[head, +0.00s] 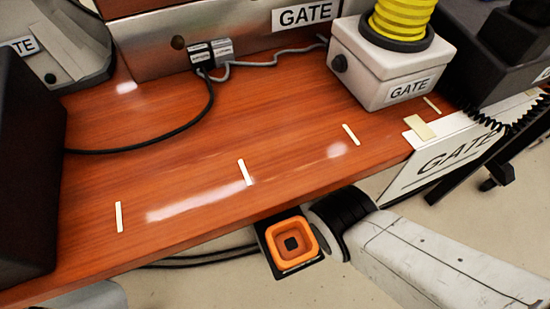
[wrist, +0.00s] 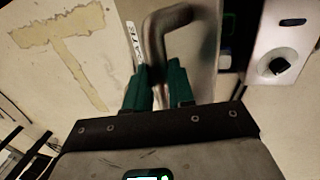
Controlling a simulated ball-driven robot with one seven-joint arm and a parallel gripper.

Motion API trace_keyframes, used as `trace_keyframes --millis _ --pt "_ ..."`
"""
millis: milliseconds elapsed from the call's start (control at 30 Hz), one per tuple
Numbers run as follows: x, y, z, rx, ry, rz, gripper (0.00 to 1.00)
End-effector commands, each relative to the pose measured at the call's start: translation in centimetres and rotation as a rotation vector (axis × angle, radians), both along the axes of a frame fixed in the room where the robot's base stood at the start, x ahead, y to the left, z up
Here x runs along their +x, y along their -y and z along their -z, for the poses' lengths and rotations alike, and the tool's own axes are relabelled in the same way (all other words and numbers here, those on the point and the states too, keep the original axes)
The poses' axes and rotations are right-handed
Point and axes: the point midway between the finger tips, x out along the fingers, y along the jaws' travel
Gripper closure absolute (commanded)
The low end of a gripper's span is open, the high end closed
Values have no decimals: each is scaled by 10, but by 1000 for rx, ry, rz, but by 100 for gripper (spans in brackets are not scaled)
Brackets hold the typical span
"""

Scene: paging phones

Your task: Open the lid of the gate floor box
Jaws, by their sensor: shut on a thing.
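In the wrist view, my gripper (wrist: 160,84) has two dark green fingers shut on a bent grey metal handle (wrist: 170,18). The handle rises past the fingertips and bends to the right. Behind it is a grey-beige panel (wrist: 201,55), which appears to be the floor box lid. A partly hidden white label (wrist: 133,42) ending in "TE" lies along its left side. I cannot tell how far the lid is raised. In the head view, my arm reaches down past the desk's front edge; the fingers, handle and floor box are hidden there.
The wooden desk (head: 280,160) stands over the area beside my arm. A white GATE sign (head: 440,160) hangs at its right end. A pale box with a black knob (wrist: 279,66) is at the wrist view's right. The pale floor (wrist: 50,75) has a worn tape mark.

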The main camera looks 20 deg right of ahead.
Motion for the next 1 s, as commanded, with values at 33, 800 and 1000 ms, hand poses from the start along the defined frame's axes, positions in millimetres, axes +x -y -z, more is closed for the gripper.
trace_keyframes --millis 33,800,1000 --pt "1 0 6 2 -5 2 100" --pt "6 0 2 0 -6 1 56" --pt "7 0 1 0 -5 1 52"
